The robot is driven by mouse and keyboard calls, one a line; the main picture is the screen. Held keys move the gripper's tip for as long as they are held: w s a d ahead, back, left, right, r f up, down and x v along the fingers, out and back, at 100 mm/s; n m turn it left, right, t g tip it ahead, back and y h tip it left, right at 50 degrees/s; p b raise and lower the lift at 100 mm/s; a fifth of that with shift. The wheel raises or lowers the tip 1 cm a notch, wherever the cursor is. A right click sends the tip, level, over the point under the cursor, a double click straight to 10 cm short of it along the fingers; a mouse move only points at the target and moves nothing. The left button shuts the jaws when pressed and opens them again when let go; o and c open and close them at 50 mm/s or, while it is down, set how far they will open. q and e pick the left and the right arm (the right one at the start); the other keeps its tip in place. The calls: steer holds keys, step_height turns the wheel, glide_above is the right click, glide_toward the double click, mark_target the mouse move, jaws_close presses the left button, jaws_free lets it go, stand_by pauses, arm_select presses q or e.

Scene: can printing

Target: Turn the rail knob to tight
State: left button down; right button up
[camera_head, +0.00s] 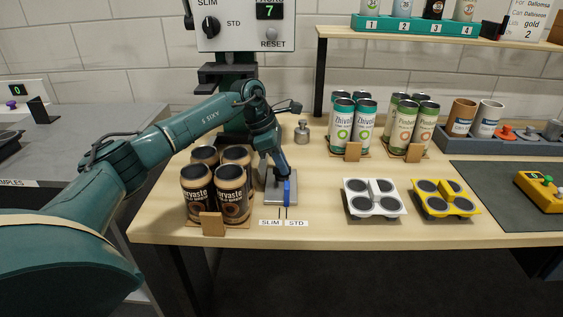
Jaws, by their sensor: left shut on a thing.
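A grey metal plate (273,203) lies on the wooden table, with a blue rail (287,192) standing at its right side. A label reading SLIM and STD (283,223) is in front of it, with dark marks above. My left gripper (274,178) points down over the plate, its fingers low against the fixture beside the blue rail. It is shut on the rail knob, which the fingers hide. I cannot read whether the knob is tight or loose. My right gripper is out of view.
Brown cans (232,194) stand close left of the gripper. A small metal weight (301,132) is behind. White (374,212) and yellow (465,211) can holders sit to the right, green-labelled cans (364,120) behind them. A machine (240,25) with a dial and reset button hangs above.

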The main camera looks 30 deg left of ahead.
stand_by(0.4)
arm_select(q)
steer(key=c, duration=1.5)
jaws_free()
steer(key=shift+r, duration=0.1)
step_height(320, 180, up, 10)
steer(key=shift+f, duration=0.1)
